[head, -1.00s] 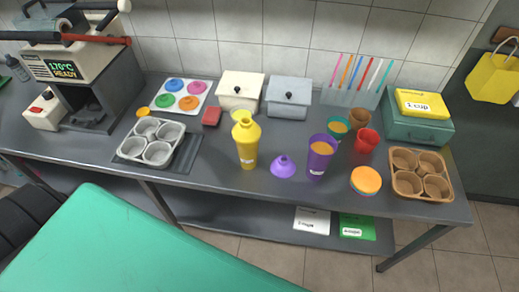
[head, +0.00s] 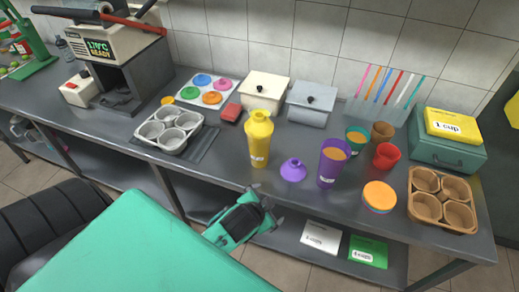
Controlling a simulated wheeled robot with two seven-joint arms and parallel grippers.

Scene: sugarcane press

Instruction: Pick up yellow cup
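The yellow cup (head: 259,140), tall with a narrower top and a small label, stands upright near the front edge of the grey table. A gripper, apparently my left one (head: 266,204), shows in front of the table's front edge, below the yellow cup and apart from it. Its dark fingers look spread, with nothing seen between them. My other gripper is out of view.
A purple funnel-shaped piece (head: 293,170) and a purple cup (head: 332,162) stand right of the yellow cup. A grey muffin tray (head: 191,121) lies left and lidded boxes (head: 263,92) stand behind. The table's front edge (head: 225,181) lies between gripper and cup.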

